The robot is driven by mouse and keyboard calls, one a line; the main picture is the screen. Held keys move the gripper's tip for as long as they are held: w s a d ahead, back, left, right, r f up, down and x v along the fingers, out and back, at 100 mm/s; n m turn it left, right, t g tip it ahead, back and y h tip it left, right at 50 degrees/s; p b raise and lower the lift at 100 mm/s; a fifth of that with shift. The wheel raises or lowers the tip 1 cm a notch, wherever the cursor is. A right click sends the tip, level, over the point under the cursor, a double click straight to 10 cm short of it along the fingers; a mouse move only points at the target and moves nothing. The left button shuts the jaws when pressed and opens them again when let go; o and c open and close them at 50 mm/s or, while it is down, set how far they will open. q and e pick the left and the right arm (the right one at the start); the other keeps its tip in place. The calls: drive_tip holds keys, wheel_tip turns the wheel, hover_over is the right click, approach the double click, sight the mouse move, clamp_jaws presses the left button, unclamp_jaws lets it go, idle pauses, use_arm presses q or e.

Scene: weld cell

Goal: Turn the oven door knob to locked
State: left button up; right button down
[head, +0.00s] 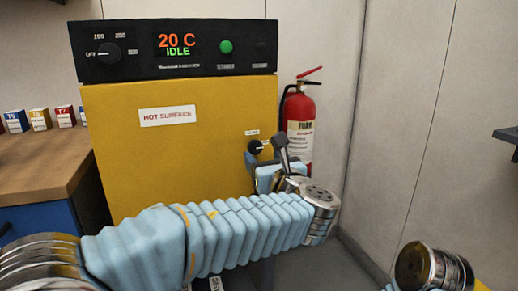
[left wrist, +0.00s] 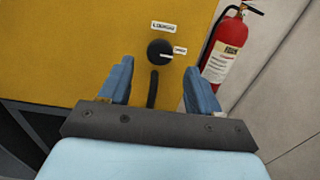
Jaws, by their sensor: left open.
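The oven (head: 105,185) has a yellow door with a round black knob (head: 254,147) near its right edge. In the left wrist view the knob (left wrist: 159,52) has a white mark pointing right, toward the small label (left wrist: 180,50) at its right, which seems to read open. A "LOCKED" label (left wrist: 163,27) sits above the knob. My left gripper (left wrist: 158,76) is open and empty, its blue fingers either side of and short of the knob in the picture. In the head view the left gripper (head: 268,165) partly hides the door beside the knob. My right gripper is out of view.
A black vertical handle (left wrist: 153,90) is below the knob, between my fingers in the picture. A red fire extinguisher (head: 300,125) stands right of the oven. A wooden bench (head: 40,165) with small boxes is at left. The control panel (head: 175,50) reads 20 C IDLE.

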sight(256, 150)
use_arm(q)
drive_tip(key=x, duration=0.5)
drive_tip(key=shift+w+a, duration=0.15)
drive_tip(key=shift+w, duration=0.15)
drive_tip(key=c, duration=1)
drive_tip(key=shift+f, duration=0.1)
